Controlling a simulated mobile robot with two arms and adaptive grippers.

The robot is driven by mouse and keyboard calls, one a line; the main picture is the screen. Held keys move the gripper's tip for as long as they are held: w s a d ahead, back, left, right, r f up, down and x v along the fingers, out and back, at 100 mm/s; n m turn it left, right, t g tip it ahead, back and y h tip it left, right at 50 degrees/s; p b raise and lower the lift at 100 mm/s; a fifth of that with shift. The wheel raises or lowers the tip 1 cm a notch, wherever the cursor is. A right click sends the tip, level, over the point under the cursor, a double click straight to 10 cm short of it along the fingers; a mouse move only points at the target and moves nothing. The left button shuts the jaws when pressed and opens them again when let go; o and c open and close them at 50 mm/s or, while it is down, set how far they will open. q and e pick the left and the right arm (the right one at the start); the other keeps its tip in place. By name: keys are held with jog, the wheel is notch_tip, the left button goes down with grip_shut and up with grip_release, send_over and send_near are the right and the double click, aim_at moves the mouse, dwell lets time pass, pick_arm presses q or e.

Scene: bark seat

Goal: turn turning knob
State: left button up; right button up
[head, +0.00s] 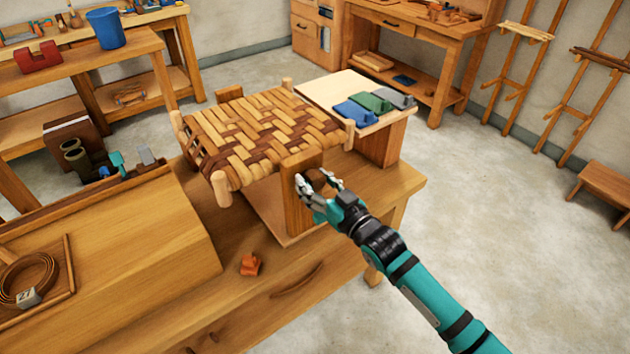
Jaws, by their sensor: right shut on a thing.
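A woven bark seat (262,128) with light and dark strips rests on a wooden stand on the workbench. An upright wooden block (297,210) stands at its front right corner. My right gripper (318,184) is at the right side of this block, shut on a dark round part that looks like the turning knob. The fingers cover most of the knob, so its shape and angle are hard to tell. My left gripper is not in view.
A small orange object (250,265) lies on the workbench (225,310) in front. A pale board (340,90) behind the seat holds blue, green and grey tools. A coiled ring (28,278) lies at the left. Open floor (500,220) is at the right.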

jog(key=shift+f, duration=0.15)
dwell(0.3)
jog(key=o, duration=1.2)
jog(key=v, duration=1.2)
